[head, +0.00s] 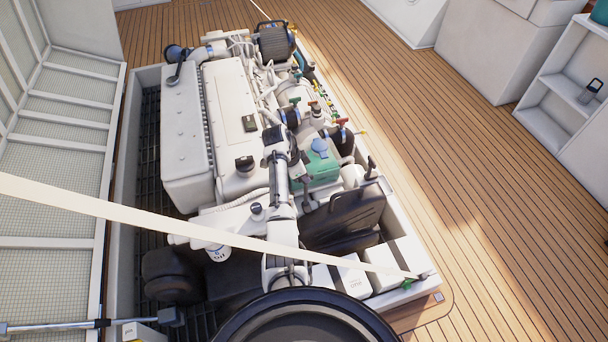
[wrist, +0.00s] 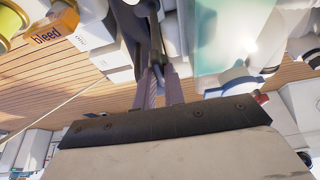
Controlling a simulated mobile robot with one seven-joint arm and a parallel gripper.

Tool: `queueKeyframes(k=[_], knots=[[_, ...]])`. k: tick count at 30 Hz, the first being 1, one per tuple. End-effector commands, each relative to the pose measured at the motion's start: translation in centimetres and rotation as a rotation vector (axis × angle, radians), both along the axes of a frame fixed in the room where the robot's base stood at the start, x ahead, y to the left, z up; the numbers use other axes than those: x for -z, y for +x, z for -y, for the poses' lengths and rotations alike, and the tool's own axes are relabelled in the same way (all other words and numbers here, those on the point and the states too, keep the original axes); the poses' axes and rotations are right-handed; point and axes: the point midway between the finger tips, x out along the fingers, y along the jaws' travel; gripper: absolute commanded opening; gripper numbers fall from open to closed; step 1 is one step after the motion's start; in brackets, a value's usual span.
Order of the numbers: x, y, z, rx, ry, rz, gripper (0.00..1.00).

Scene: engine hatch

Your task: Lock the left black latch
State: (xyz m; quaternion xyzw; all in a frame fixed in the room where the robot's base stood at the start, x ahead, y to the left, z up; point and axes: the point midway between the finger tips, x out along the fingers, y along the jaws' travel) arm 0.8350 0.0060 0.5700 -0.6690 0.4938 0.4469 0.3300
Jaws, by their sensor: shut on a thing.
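The left black latch (head: 308,193) stands up beside the left side of the teal box in the head view, mostly hidden by my arm. In the wrist view a dark upright piece, which looks like this latch (wrist: 156,46), sits between my fingertips. My gripper (wrist: 160,72) is shut on it. In the head view my gripper (head: 302,176) is small and partly hidden by my wrist. A second black latch (head: 371,168) stands upright farther right. I cannot tell whether the left latch is locked.
A teal box (head: 318,172) with a blue cap and red-handled valves lie close to my gripper. A black seat-like cover (head: 345,215) and white boxes (head: 343,278) are nearer. An orange "bleed" label (wrist: 52,34) shows in the wrist view. A pale strap (head: 190,225) crosses the foreground.

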Motion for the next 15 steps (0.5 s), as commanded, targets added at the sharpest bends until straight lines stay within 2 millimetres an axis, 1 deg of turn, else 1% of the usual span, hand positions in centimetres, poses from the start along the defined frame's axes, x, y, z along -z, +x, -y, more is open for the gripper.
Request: queueKeyframes(k=[5,6,10,15], knots=[[-0.03,0.01,0.06,0.003,0.000,0.001,0.00],[-0.03,0.01,0.06,0.003,0.000,0.001,0.15],[-0.02,0.01,0.06,0.002,0.000,0.001,0.32],[-0.01,0.00,0.03,0.001,0.000,0.000,0.33]])
